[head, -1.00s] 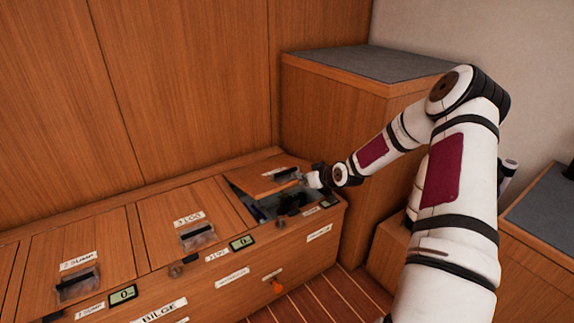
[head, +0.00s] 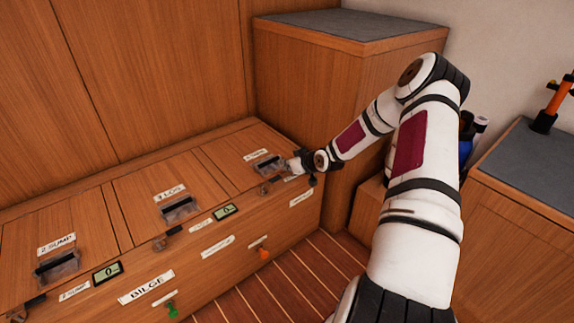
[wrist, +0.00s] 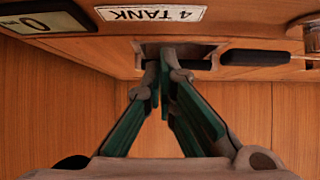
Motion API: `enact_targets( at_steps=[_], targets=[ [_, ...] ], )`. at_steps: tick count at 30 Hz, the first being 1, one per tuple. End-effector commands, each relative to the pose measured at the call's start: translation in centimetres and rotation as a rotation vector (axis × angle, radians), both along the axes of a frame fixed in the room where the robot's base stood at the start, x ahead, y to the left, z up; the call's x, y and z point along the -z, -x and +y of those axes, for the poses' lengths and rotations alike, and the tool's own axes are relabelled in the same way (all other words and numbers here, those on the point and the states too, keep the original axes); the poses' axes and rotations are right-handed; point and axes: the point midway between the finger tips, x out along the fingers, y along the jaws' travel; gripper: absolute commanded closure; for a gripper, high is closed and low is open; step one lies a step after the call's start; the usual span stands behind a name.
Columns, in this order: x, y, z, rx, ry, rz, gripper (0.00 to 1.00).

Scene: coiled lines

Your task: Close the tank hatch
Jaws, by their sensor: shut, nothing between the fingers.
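The tank hatch (head: 228,147) is the rightmost lid on the long wooden bilge locker. It lies down, looking level with the locker top, with a label and a dark recessed handle (head: 268,164) near its front. My gripper (head: 276,180) is at the front right of this lid, by the locker's front edge. The upside-down "4 TANK" label (wrist: 150,14) is close by. Whether the fingertips touch the locker cannot be told.
The log hatch (head: 150,185) and sump hatch (head: 62,230) lie flat to the left. A black lever (wrist: 255,57) sits beside the slot. A tall cabinet (head: 300,80) stands right of the locker.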

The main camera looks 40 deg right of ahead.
Motion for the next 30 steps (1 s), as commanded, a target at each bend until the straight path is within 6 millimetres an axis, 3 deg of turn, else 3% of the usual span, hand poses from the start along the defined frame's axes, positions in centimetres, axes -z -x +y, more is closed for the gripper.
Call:
enact_targets(
  at_steps=[5, 21, 30],
  targets=[
    [-0.6, 0.8, 0.0, 0.000, 0.000, 0.001, 1.00],
    [-6.2, 8.7, -0.1, 0.002, 0.001, 0.000, 1.00],
    [-7.0, 9.8, 0.0, 0.000, 0.000, 0.000, 1.00]
  ],
)
